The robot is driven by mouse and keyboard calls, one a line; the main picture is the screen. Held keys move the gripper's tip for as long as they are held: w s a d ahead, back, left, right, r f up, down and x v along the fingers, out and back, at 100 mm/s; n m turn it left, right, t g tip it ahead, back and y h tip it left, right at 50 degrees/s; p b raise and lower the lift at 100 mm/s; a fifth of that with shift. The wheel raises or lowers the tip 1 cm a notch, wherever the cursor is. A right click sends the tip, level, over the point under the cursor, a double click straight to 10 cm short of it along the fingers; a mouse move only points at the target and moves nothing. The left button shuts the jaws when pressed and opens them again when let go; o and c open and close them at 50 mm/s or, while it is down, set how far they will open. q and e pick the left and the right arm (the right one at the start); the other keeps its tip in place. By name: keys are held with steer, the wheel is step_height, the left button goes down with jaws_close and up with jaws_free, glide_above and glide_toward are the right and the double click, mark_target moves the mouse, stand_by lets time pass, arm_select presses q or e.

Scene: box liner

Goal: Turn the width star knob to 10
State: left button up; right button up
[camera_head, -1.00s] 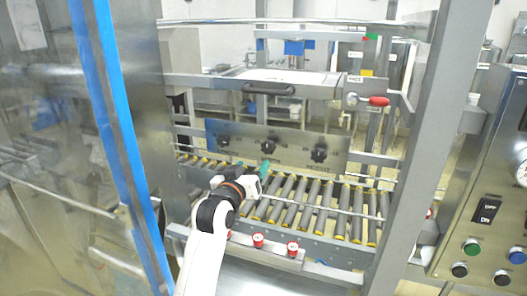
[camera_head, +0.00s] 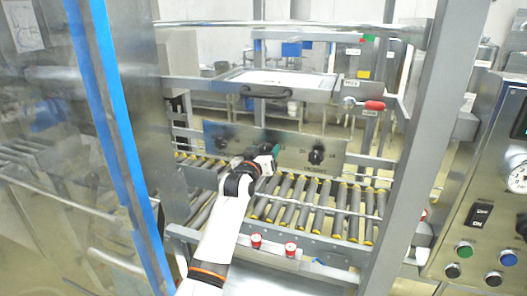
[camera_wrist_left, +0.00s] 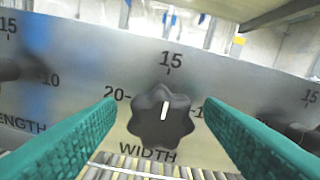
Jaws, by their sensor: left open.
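The width star knob (camera_wrist_left: 160,117) is black with several lobes, above the word WIDTH in the left wrist view. Its white mark points almost straight up, towards 15. The 20 is on its left; the number on its right is partly hidden by a finger. My left gripper (camera_wrist_left: 160,130) is open, its green fingers on either side of the knob with visible gaps. In the head view my left gripper (camera_head: 272,152) is at the middle of the metal panel (camera_head: 290,138) and hides the middle knob. My right gripper is not in view.
Another star knob (camera_head: 317,154) is on the panel's right, and one (camera_head: 222,143) on its left, beside the LENGTH scale. Rollers (camera_head: 310,200) run below the panel. A grey frame post (camera_head: 415,150) and a control box (camera_head: 490,200) stand at right.

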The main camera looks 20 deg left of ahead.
arm_select(q)
steer(key=c, duration=1)
steer(key=shift+o, duration=0.2)
steer(key=shift+m, duration=0.4)
steer(key=m, duration=0.2)
steer(key=shift+r+m+p, duration=0.1)
steer(key=shift+m+p, duration=0.2)
steer(key=shift+p, duration=0.05)
steer(key=m+p, duration=0.1)
steer(key=m, duration=0.4)
steer(key=shift+d+m, duration=0.1)
steer(key=shift+m, duration=0.2)
steer(key=m+p, duration=0.1)
steer(key=m, duration=0.3)
steer(key=shift+d+f+m+p, duration=0.15)
steer(key=shift+m+p, duration=0.35)
steer(key=shift+m, duration=2)
steer(key=shift+f, duration=0.1)
